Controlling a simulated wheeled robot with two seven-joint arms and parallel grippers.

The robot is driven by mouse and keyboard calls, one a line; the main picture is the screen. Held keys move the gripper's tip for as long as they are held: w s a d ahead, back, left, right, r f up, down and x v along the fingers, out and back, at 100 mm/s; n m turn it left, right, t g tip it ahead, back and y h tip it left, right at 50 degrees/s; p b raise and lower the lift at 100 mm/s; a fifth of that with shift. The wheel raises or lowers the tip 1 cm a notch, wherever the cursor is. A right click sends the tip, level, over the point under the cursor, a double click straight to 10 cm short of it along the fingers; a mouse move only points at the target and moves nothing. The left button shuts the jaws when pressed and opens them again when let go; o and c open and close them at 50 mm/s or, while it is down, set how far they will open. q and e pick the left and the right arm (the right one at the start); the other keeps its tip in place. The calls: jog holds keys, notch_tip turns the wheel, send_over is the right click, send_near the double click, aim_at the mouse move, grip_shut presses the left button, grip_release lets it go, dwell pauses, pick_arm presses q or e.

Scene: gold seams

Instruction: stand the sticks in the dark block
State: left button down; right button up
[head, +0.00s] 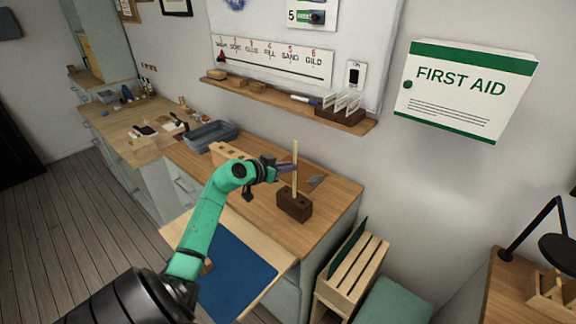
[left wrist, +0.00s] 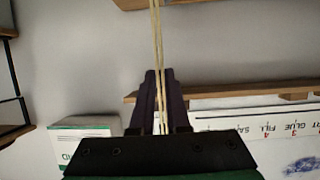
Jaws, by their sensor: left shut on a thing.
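The dark block (head: 294,205) stands on the wooden counter, with a hole showing in its top. My left gripper (head: 289,168) is shut on a pale stick (head: 295,180), held nearly upright over the block. The stick's lower end meets the block's top in the head view; I cannot tell whether it is in a hole. In the left wrist view, the pale stick (left wrist: 156,40) runs up between the gripper's dark fingers (left wrist: 160,95), with a line along its length. My right gripper is not in view.
A pale block (head: 222,153) stands behind my left arm, partly hidden. A grey-blue tub (head: 210,135) is further left. A small grey piece (head: 316,181) lies right of the stick. A wall shelf (head: 270,98) runs above the counter. A blue mat (head: 238,275) lies in front.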

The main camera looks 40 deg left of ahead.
pick_arm(q)
jog(key=shift+f+b, duration=0.65)
jog(key=shift+f, duration=1.8)
jog(key=c, duration=0.8)
grip_release()
jog(key=shift+c, duration=0.2)
jog(key=shift+s+r+p, duration=0.2)
jog(key=shift+s+p, duration=0.05)
jog(key=shift+p, duration=0.15)
jog(key=p, duration=0.9)
send_near(294, 177)
jog(key=s, duration=0.2)
jog(key=shift+r, duration=0.4)
